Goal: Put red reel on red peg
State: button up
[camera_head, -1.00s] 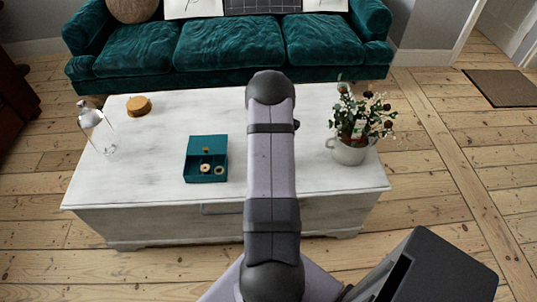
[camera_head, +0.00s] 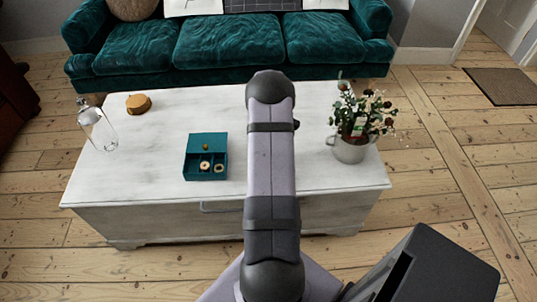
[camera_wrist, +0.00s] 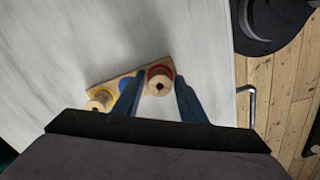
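A wooden board (camera_wrist: 140,79) lies on the white table in the wrist view, with yellow, blue and red marks along it. A pale wooden reel (camera_wrist: 159,84) stands at its red end, with red showing around its far side. Whether a peg runs through it is too small to tell. Another pale reel (camera_wrist: 99,104) stands at the yellow end. The blue spot (camera_wrist: 125,84) between them carries no reel. My gripper (camera_wrist: 160,80) has its two blue fingers on either side of the red-end reel, seemingly with narrow gaps. In the head view my arm hides the board.
A teal box (camera_head: 206,174) with small round items, a glass bottle (camera_head: 97,124), a wooden round object (camera_head: 139,104) and a potted plant (camera_head: 350,148) stand on the white table (camera_head: 150,150). A teal sofa (camera_head: 230,45) is behind. The table's left middle is clear.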

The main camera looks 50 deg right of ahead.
jog(key=shift+o, duration=0.4)
jog(key=shift+r, duration=0.15)
jog(key=shift+r+p, duration=2.9)
jog(key=shift+r, duration=0.5)
